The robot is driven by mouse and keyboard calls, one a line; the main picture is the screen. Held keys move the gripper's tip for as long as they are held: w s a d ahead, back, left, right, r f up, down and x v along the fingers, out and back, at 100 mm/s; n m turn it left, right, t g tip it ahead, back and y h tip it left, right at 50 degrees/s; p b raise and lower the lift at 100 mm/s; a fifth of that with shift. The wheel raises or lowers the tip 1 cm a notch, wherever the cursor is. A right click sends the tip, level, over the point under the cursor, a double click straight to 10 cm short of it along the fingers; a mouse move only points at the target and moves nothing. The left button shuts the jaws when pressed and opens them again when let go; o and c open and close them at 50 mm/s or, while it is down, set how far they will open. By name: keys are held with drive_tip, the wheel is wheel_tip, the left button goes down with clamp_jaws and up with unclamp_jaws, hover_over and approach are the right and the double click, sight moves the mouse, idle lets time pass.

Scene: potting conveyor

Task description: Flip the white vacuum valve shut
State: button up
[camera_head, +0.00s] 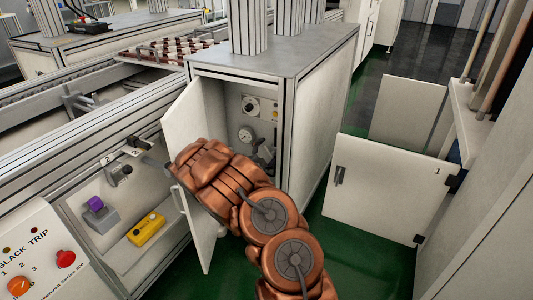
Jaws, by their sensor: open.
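My copper-coloured arm reaches up and left from the bottom of the head view. Past its end, my gripper (143,155) shows as a small grey and dark shape. It is open, with its fingers small and hard to make out. It is close to the panel with the "2" labels (107,160) and a grey fitting (120,174). I cannot pick out the white vacuum valve with certainty. Inside the open cabinet (215,84) are a round pale fitting with a dark knob (250,105) and a gauge (246,136). The arm hides the cabinet's lower part.
The cabinet door (190,128) stands open beside my arm. A panel marked "1" (385,190) stands at the right. A purple knob (95,204), a yellow box (147,228) and a slack-trip panel (38,262) are at the left. Green floor shows between.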

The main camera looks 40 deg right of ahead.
drive_tip(key=c, duration=1.2)
drive_tip(key=shift+o, duration=0.2)
drive_tip(key=shift+p, duration=0.35)
drive_tip(key=n+p, duration=0.1)
drive_tip(key=n, duration=0.1)
drive_tip(key=n+p, duration=0.1)
drive_tip(key=p, duration=0.1)
drive_tip(key=shift+w+a+f+n+p, duration=0.1)
drive_tip(key=shift+w+n+p, duration=0.1)
drive_tip(key=shift+n+p, duration=0.15)
drive_tip(key=n+p, duration=0.2)
drive_tip(key=shift+w+f+n, duration=0.15)
drive_tip(key=shift+f+n, duration=0.05)
drive_tip(key=shift+n, duration=0.15)
drive_tip(key=n+p, duration=0.2)
drive_tip(key=f+n+p, duration=0.1)
drive_tip(key=n+p, duration=0.1)
drive_tip(key=shift+f, duration=0.1)
drive_tip(key=shift+f+n, duration=0.1)
drive_tip(key=shift+n, duration=0.3)
